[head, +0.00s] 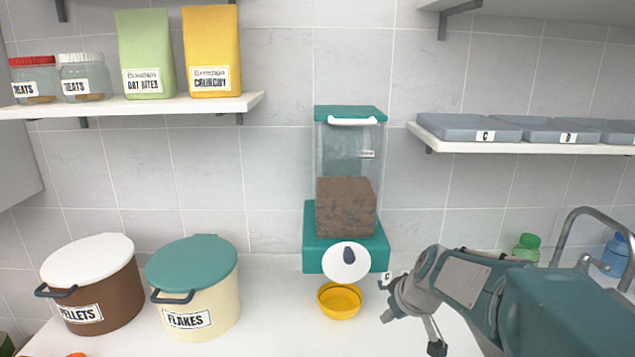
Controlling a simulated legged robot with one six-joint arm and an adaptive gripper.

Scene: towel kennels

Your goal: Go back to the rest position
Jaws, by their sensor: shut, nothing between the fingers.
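My arm reaches in from the right edge over the counter. My gripper (387,298) is at its left end, shut and empty, just right of a yellow bowl (339,301) and apart from it in the picture. The bowl stands on the white counter, in front of a food dispenser (348,135). The dispenser has a teal lid and base, a clear body with brown food low in it, and a white round front part (346,262) with a dark knob. A small tag marked C shows beside the gripper, partly hidden.
A brown PELLETS bin (105,300) and a cream FLAKES bin (200,310) stand at the left. An upper left shelf (150,105) holds jars and bags. A right shelf (500,146) holds grey trays. A tap (590,215) and bottles stand behind my arm. Counter between FLAKES and bowl is clear.

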